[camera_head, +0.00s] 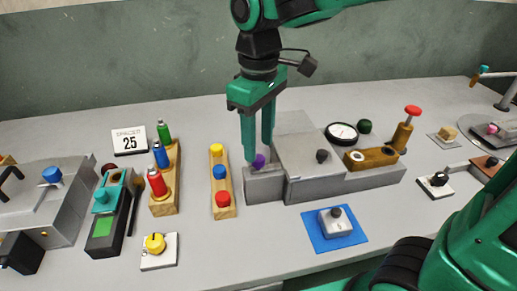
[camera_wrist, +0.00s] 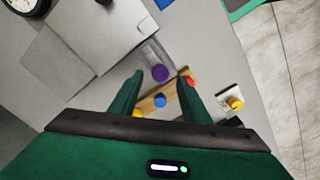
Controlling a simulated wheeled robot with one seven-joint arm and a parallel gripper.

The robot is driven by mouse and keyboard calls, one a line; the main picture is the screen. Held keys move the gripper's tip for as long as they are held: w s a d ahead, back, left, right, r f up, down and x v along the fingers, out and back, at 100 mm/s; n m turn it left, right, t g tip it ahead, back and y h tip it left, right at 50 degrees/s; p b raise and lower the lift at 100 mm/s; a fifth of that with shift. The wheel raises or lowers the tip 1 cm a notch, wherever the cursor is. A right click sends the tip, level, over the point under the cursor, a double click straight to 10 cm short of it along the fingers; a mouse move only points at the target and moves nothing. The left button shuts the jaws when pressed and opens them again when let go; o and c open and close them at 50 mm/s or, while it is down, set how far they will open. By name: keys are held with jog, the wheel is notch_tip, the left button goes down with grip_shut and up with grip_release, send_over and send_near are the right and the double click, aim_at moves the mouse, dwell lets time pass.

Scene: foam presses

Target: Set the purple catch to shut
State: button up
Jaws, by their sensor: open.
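The purple catch (camera_head: 259,160) is a small round purple knob on the grey block (camera_head: 264,187) at the left end of the grey press (camera_head: 325,153). In the wrist view the purple catch (camera_wrist: 160,73) shows just beyond and between my fingertips. My gripper (camera_head: 258,158) points down over the block, and its fingers partly hide the catch in the head view. In the wrist view my gripper (camera_wrist: 163,76) is open, with nothing between the fingers. I cannot tell whether the fingers touch the catch, nor which setting it is at.
A wooden strip (camera_head: 220,185) with coloured knobs stands just left of the block. A wooden rack (camera_head: 165,190) of small bottles is farther left. A blue mat (camera_head: 334,229) with a grey switch box lies in front. A round gauge (camera_head: 342,133) is at the back.

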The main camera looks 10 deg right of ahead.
aim_at(259, 157)
jog(key=shift+f, duration=1.6)
grip_shut()
jog(key=shift+w+d, duration=0.1)
jog(key=shift+d, duration=1.75)
grip_release()
jog(key=shift+d, duration=0.1)
